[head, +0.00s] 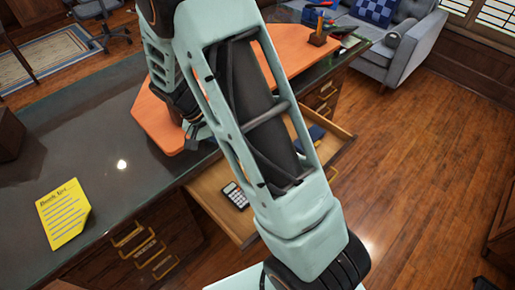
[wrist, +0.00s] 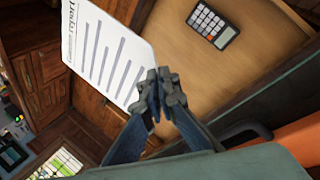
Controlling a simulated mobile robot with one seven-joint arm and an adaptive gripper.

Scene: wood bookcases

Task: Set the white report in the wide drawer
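The white report (wrist: 105,52), a sheet with a printed heading and ruled lines, shows in the wrist view at the upper left. My gripper (wrist: 160,88) is shut on its edge, and the sheet reaches out to the left of the fingertips. The wide drawer (head: 212,192) is pulled out from the desk; its bare wooden floor (wrist: 185,70) lies below my gripper and the report in the wrist view. In the head view my arm covers the middle of the drawer and hides the report and fingertips.
A calculator (head: 236,196) lies in the drawer, also seen in the wrist view (wrist: 214,26). A dark blue object (head: 313,133) is at the drawer's far end. The desk (head: 100,130) carries a yellow sheet (head: 64,213) and an orange top (head: 155,115).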

